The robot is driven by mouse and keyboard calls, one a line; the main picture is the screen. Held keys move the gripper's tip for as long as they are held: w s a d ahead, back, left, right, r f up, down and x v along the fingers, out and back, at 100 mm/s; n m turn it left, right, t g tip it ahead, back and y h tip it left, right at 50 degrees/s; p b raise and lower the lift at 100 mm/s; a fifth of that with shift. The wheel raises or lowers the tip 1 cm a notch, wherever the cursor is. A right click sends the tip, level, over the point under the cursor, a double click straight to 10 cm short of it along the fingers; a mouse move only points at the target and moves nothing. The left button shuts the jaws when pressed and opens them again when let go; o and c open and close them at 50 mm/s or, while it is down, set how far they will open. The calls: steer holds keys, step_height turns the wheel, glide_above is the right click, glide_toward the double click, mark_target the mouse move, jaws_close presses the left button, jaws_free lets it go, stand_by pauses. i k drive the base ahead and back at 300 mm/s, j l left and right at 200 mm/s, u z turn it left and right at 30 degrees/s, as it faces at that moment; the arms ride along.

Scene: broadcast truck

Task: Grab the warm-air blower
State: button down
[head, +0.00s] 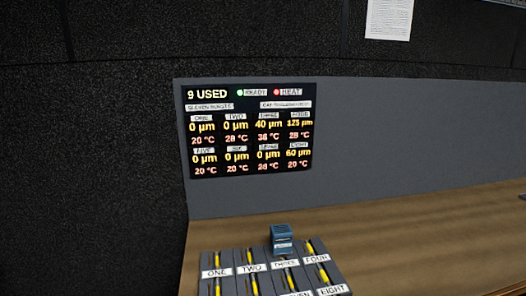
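A small blue boxy device (282,239) with a ribbed top and a pale label stands on or at the back part of the labelled dark modules, just above the one marked THREE. Its label is too small to read, so I cannot tell for sure that it is the warm-air blower. No other thing in view looks like a blower. My gripper is not in view.
Dark modules (247,256) with yellow strips and labels such as ONE, TWO and FOUR lie on a wooden desk (420,225), cut off by the lower edge. A lit display (250,131) is on the grey panel (420,140) behind. Bare desk lies to the right.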

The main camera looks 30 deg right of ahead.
mark_target(281, 235)
steer(key=i+j, duration=0.25)
steer(key=j, duration=0.15)
steer(key=i+j, duration=0.2)
steer(key=j, duration=0.2)
steer(key=i+j+z, duration=0.15)
steer(key=z, duration=0.2)
steer(key=j+z, duration=0.4)
steer(key=i+j+z, duration=0.1)
steer(key=j+z, duration=0.25)
steer(key=i+z, duration=0.1)
steer(key=z, duration=0.25)
steer(key=i+j+z, duration=0.1)
steer(key=z, duration=0.3)
steer(key=i+j+z, duration=0.1)
steer(key=z, duration=0.25)
steer(key=i+j, duration=0.1)
steer(key=j, duration=0.1)
